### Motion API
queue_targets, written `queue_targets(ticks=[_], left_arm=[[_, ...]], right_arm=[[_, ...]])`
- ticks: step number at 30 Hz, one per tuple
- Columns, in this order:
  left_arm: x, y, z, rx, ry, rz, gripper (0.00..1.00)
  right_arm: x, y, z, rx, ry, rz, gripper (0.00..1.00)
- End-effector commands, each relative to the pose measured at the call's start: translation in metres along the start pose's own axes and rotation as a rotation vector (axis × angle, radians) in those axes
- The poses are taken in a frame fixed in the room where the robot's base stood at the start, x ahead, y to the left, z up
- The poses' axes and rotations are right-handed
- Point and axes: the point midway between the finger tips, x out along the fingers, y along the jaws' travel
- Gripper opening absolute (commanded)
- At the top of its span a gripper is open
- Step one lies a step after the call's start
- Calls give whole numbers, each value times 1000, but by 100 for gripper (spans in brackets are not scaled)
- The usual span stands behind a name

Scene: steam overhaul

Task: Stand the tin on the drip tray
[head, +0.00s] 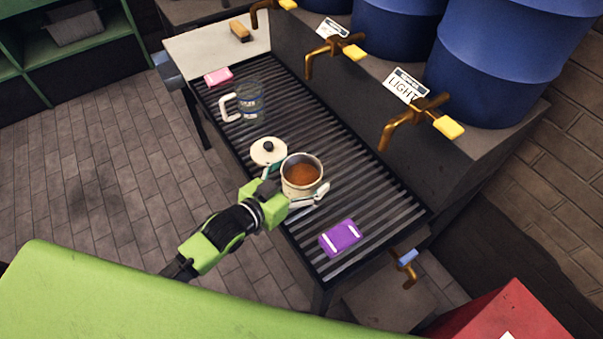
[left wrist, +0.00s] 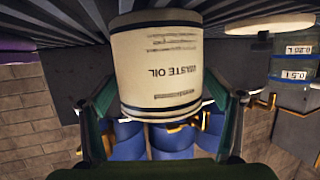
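The tin (head: 301,177) is a small cream can with an open top and brown liquid inside. It is upright over the slatted drip tray (head: 375,205), towards its near edge; I cannot tell whether its base touches the slats. In the left wrist view the tin (left wrist: 158,70) fills the middle, its "WASTE OIL" label upside down. My right gripper is not in view.
A cream lid (head: 268,151) with a dark knob lies on the tray beside the tin. Brass taps (head: 412,118) overhang the tray's far side, below blue barrels (head: 497,65).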

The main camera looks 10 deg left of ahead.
Motion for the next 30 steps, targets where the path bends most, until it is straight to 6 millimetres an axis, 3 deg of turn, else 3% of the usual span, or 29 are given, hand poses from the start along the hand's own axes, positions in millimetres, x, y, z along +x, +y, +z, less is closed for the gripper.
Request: queue_targets(ticks=[11, 24, 30], left_arm=[[-8, 0, 0, 0, -2, -1, 83], [-87, 0, 1, 0, -4, 1, 83], [-111, 0, 0, 0, -1, 0, 83]], right_arm=[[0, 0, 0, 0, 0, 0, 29], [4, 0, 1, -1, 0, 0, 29], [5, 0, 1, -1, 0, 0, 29]])
